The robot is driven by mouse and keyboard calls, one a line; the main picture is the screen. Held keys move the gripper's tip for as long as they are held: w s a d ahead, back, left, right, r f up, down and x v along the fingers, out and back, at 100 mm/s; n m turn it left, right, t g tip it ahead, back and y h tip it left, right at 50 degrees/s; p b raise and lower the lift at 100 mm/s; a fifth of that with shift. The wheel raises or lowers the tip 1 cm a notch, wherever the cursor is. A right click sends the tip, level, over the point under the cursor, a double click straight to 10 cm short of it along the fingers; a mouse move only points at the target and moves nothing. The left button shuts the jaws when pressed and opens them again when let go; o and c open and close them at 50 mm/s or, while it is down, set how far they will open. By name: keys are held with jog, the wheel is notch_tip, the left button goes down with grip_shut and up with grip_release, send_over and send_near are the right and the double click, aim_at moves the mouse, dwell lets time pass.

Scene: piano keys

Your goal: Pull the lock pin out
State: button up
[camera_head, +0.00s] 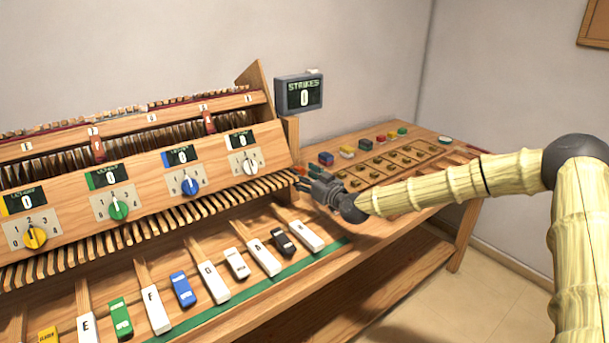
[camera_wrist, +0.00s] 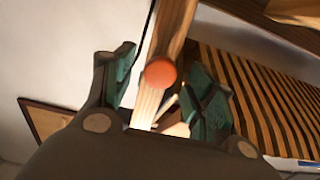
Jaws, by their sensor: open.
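An orange round knob, which looks like the head of the lock pin (camera_wrist: 160,74), shows between my two green-padded fingers in the wrist view. It sits in front of a wooden post; its shaft is not visible. My gripper (camera_wrist: 165,88) is open around it, with gaps between the knob and both pads. In the head view my gripper (camera_head: 308,182) is at the right end of the wooden piano mechanism, pointing left. A small reddish spot beside its fingertips may be the knob, but it is too small to be sure.
The row of wooden slats (camera_head: 215,204) runs left from my gripper. White and coloured keys (camera_head: 212,283) lie below it. Several coloured blocks (camera_head: 347,152) stand on the bench to the right. A "STRIKES 0" display (camera_head: 299,94) is above and behind.

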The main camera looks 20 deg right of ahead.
jog(key=shift+w, duration=0.15)
jog(key=shift+a, duration=0.1)
grip_shut()
jog(key=shift+v, duration=1.35)
jog(key=shift+f, duration=0.1)
jog(key=shift+c, duration=2.3)
grip_release()
jog(key=o, duration=0.5)
jog(key=shift+c, duration=0.2)
